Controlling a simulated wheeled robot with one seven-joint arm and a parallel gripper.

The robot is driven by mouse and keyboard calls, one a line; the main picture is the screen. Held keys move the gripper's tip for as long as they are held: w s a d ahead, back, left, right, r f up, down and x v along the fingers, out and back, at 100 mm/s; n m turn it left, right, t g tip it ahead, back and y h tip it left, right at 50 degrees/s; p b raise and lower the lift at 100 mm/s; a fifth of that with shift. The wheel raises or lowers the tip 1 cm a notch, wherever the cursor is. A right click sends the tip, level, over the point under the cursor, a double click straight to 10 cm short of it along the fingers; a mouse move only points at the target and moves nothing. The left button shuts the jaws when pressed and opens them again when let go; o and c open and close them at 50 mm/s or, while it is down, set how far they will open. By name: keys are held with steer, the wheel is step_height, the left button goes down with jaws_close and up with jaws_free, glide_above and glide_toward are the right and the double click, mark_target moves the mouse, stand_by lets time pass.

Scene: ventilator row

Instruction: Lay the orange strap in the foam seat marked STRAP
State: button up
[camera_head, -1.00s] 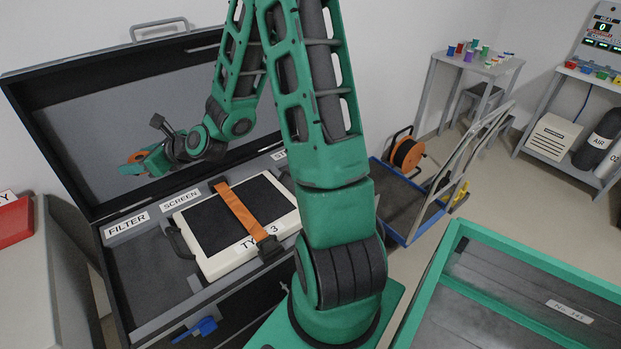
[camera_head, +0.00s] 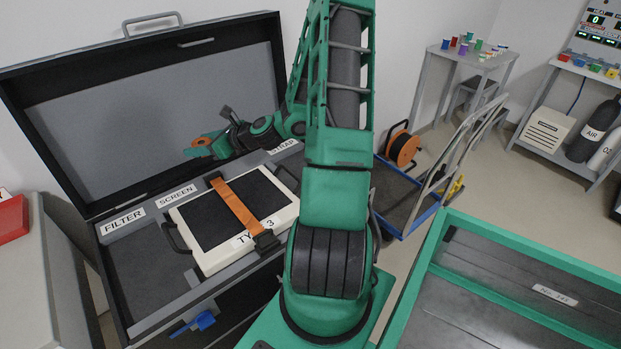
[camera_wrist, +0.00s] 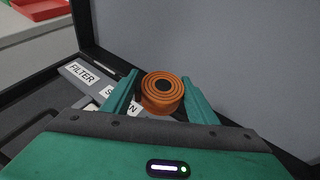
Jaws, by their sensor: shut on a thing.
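The orange strap is a rolled coil (camera_wrist: 161,92) held between the fingers of my gripper (camera_wrist: 160,95) in the wrist view. In the head view my gripper (camera_head: 195,147) is in front of the open lid, above the back of the case, with the orange coil (camera_head: 202,141) at its tip. The STRAP label (camera_head: 283,147) is on the case's back edge, right of the gripper. The seat below that label is mostly hidden by the screen unit and my arm.
The open case (camera_head: 120,228) has FILTER (camera_head: 123,221) and SCREEN (camera_head: 176,196) labels. A white-framed screen (camera_head: 275,230) with an orange band lies in it. A blue piece (camera_head: 205,320) is at the front. A green-rimmed bin (camera_head: 440,235) and a blue cart (camera_head: 408,236) stand right.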

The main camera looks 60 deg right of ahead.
steer(key=s+d+f+m+h, duration=0.1)
steer(key=s+d+f, duration=0.2)
steer(key=s+d, duration=0.95)
steer(key=s+d+f+h, duration=0.1)
steer(key=s+d+f, duration=0.2)
steer(key=s+d, duration=0.95)
steer(key=shift+s+a+f, duration=0.35)
steer(key=shift+s+f, duration=0.05)
steer(key=shift+f, duration=1.2)
steer(key=shift+s+a+f, duration=0.4)
steer(key=shift+s+f, duration=0.05)
steer(key=shift+f, duration=1.1)
steer(key=shift+s+a+f, duration=0.35)
steer(key=shift+s+f, duration=0.05)
steer(key=shift+f, duration=1.2)
steer(key=o, duration=1.1)
